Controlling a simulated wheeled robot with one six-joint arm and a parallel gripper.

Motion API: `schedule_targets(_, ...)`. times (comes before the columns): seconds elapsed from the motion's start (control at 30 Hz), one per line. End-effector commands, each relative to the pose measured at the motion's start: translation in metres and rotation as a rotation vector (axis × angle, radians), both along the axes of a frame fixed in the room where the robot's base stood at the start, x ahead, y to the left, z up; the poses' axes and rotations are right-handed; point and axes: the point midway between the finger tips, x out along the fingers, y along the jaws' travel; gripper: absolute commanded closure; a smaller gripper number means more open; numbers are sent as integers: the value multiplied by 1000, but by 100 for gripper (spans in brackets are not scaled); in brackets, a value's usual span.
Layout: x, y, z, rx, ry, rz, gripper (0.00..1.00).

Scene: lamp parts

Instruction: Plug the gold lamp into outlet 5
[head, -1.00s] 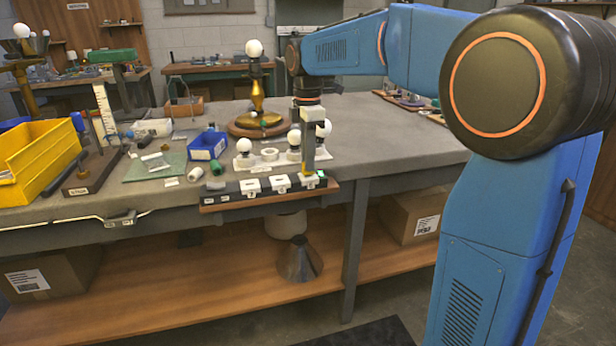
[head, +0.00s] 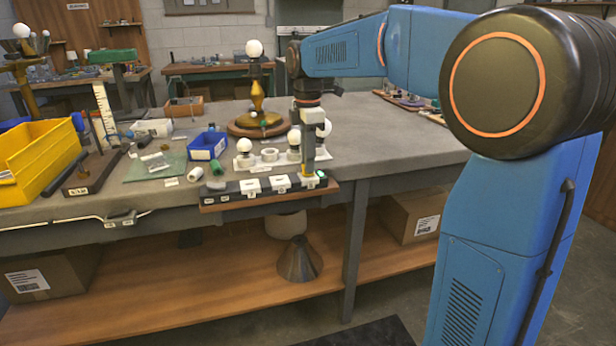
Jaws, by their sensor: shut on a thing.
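The gold lamp (head: 257,98) stands upright on a round wooden base at the middle of the bench, with a white bulb on top. A dark power strip (head: 236,187) with white outlets lies along the bench's front edge. My gripper (head: 308,172) points down over the strip's right end, by the rightmost white outlet (head: 310,183). It is shut on a small yellow piece (head: 308,176), which looks like a plug. I cannot tell whether this piece is in the outlet or just above it. The outlet numbers are too small to read, and the cord cannot be traced.
White bulbs on a pale holder (head: 244,161) stand just behind the strip. A blue bin (head: 207,146), a green mat (head: 155,166) and a yellow bin (head: 40,160) are to the left. A green light (head: 322,174) shows at the strip's right end. The bench's right side is mostly clear.

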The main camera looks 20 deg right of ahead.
Motion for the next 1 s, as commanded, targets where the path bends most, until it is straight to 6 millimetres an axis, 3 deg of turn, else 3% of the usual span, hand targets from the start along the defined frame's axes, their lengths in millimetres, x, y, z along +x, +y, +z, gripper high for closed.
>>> schedule_targets(0.83, 0, 0, -4, 0, 2, 0, 100)
schedule_targets(0.87, 0, 0, -4, 0, 2, 0, 80)
schedule_targets(0.9, 0, 0, -4, 0, 2, 0, 70)
schedule_targets(0.93, 0, 0, -4, 0, 2, 0, 63)
schedule_targets(1.0, 0, 0, -4, 0, 1, 0, 60)
